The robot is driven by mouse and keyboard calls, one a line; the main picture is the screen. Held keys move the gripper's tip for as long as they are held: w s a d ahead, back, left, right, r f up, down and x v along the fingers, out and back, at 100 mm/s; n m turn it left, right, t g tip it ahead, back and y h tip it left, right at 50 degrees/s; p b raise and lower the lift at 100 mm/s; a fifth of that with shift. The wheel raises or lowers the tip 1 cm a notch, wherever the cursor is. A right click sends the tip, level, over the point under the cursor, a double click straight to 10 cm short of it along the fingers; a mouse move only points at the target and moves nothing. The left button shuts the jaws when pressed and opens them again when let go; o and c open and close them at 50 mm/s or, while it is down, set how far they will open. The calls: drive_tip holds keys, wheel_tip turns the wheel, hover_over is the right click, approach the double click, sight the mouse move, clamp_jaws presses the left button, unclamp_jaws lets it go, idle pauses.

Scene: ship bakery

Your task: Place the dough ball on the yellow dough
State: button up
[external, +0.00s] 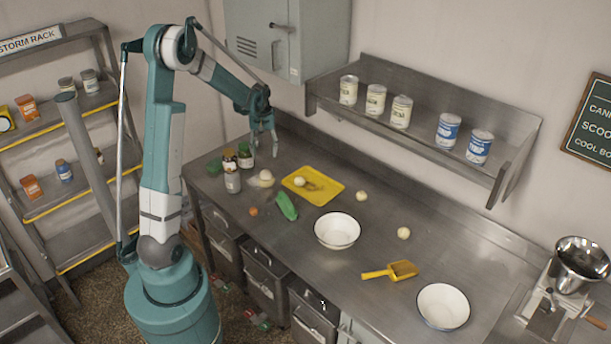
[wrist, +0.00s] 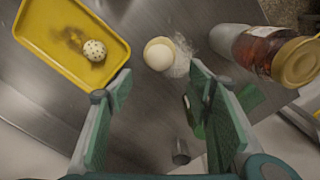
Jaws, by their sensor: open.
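A pale dough ball (wrist: 161,56) shows in the wrist view between and beyond my fingertips. A yellowish round dough (wrist: 183,47) shows around its upper and right edge, and the ball appears to sit on it. A dusting of flour lies beside them on the steel counter. In the external view the pale dough (external: 266,175) is at the counter's left part, just below my gripper (external: 263,151). My gripper (wrist: 160,78) is open, with nothing between its fingers, and stays above and apart from the ball.
A yellow tray (external: 328,199) with a speckled ball (external: 299,181) lies right of the dough. Jars (external: 232,181) stand close on its left. A green item (external: 286,206) and a white bowl (external: 337,230) are nearer the front. More pale balls (external: 404,233) lie rightward.

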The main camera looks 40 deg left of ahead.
idle(0.5)
drive_tip(key=s+d+r+m+t, duration=0.2)
drive_tip(key=s+d+r, duration=0.3)
drive_tip(key=d+r, duration=0.35)
drive_tip(key=s+d+r+m+t, duration=0.1)
drive_tip(key=s+d+r+m, duration=0.1)
drive_tip(key=s+d+r, duration=0.45)
drive_tip(key=s+d+r+m+t, duration=0.3)
drive_tip(key=s+d+m+t, duration=0.1)
drive_tip(key=s+d, duration=1.1)
drive_tip(key=shift+s+d+r+m, duration=0.15)
drive_tip(key=shift+s+d+m, duration=0.2)
drive_tip(key=shift+d+m, duration=0.15)
